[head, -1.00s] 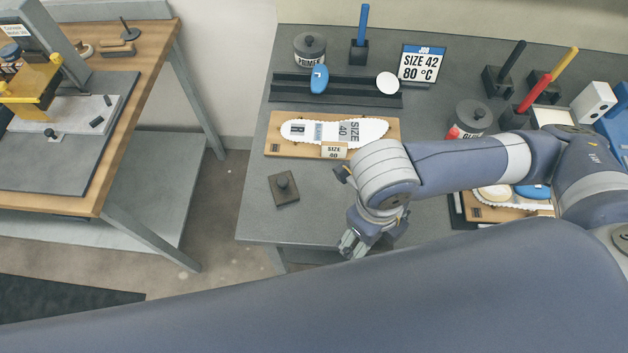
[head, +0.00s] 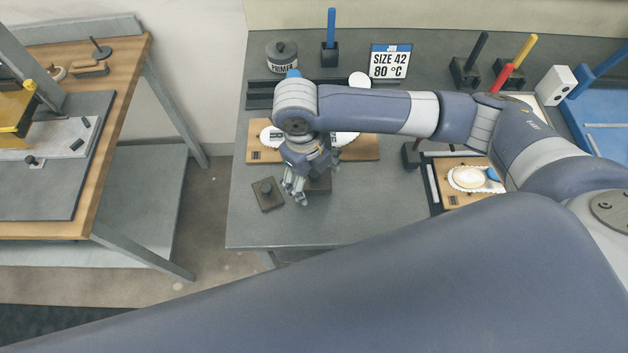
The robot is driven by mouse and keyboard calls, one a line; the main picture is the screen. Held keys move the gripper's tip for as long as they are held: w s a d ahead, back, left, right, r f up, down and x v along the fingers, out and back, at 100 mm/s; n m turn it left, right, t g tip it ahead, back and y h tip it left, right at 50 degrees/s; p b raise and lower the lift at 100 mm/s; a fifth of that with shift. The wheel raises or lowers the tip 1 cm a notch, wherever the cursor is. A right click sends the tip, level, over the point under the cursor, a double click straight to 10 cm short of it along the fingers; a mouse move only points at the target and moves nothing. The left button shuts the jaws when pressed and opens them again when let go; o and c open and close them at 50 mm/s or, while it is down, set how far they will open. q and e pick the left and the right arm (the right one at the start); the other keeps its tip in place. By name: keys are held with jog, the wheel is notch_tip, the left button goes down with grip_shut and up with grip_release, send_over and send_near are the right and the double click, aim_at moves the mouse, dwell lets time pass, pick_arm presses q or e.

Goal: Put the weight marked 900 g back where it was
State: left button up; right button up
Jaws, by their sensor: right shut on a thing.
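My right gripper (head: 296,198) hangs over the grey workbench (head: 350,215), fingers down, in front of the board with the insole. It is shut on a dark block (head: 319,184), which shows partly beside and behind the fingers. I cannot read any marking on it, nor tell whether it touches the bench. A second dark square piece with a knob (head: 267,193) lies on the bench just left of the gripper. No 900 g mark is legible anywhere. My left gripper is not in view.
A wooden board (head: 365,147) with a white insole is partly hidden by my right arm. A primer can (head: 282,55) and a job sign (head: 390,61) stand behind. Another board (head: 450,198) lies right. The bench front is clear. A wooden table (head: 120,120) stands left.

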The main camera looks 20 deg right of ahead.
aim_at(314, 185)
notch_tip(314, 185, down, 2)
jog(key=shift+s+f+p, duration=0.1)
jog(key=shift+f+p, duration=0.15)
jog(key=shift+p, duration=0.3)
jog(key=shift+f, duration=0.4)
jog(key=shift+f, duration=0.1)
jog(key=o, duration=1.8)
jog(key=shift+o, duration=0.2)
jog(key=r, duration=0.4)
jog(key=a+r+b, duration=0.1)
jog(key=r, duration=0.3)
jog(key=r+b, duration=0.1)
jog(key=r, duration=0.3)
jog(key=shift+a, duration=0.15)
